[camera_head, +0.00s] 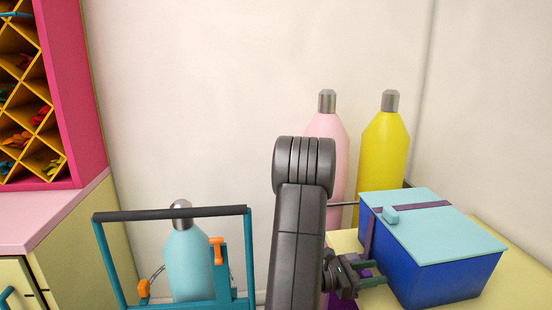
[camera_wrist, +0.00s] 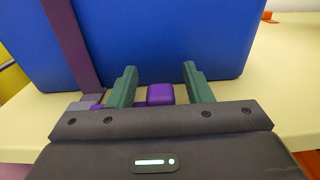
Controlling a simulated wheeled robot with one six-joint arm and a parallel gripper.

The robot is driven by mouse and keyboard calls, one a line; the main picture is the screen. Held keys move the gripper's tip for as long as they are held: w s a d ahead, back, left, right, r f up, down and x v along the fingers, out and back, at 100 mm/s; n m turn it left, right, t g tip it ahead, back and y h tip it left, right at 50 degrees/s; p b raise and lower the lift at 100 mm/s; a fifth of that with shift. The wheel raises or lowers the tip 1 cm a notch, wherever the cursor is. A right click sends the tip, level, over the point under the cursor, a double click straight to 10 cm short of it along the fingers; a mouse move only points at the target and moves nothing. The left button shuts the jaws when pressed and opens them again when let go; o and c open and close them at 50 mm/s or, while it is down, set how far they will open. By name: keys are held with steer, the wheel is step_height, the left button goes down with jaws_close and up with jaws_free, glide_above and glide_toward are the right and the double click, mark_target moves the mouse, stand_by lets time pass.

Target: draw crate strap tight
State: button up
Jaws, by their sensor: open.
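The crate (camera_head: 440,272) is blue with a light-blue lid (camera_head: 440,230). The lid is shut. A purple strap (camera_head: 425,208) crosses the lid and runs down the crate's side. In the wrist view the strap (camera_wrist: 72,40) ends at a grey buckle (camera_wrist: 82,105) at the crate's foot. A purple block (camera_wrist: 160,94), perhaps the strap's end, shows between the fingers of my gripper (camera_wrist: 160,80), with a gap on both sides. My gripper (camera_head: 373,273) is open, its fingers pointing at the crate's left side. Whether they touch the crate is unclear.
The crate stands on a pale yellow table (camera_head: 510,250). Pink (camera_head: 327,135) and yellow (camera_head: 383,145) gas cylinders stand behind. A light-blue cylinder (camera_head: 187,262) stands in a teal cart (camera_head: 125,265) at left. A pink rack (camera_head: 75,90) sits on a cabinet at far left.

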mark_target(362, 274)
steer(key=s+a, duration=0.2)
steer(key=a, duration=1.1)
steer(key=shift+a, duration=0.15)
stand_by(0.6)
stand_by(0.5)
steer(key=shift+w+d, duration=0.2)
steer(key=shift+d, duration=1.1)
steer(key=shift+w+d, duration=0.25)
steer(key=shift+d, duration=1.05)
steer(key=shift+w+d, duration=0.2)
steer(key=shift+d, duration=1.1)
steer(key=shift+w+d, duration=0.2)
steer(key=shift+d, duration=1.3)
steer(key=shift+w+d, duration=0.15)
steer(key=shift+d, duration=1.35)
steer(key=shift+w+a, duration=0.1)
steer(key=shift+w, duration=0.45)
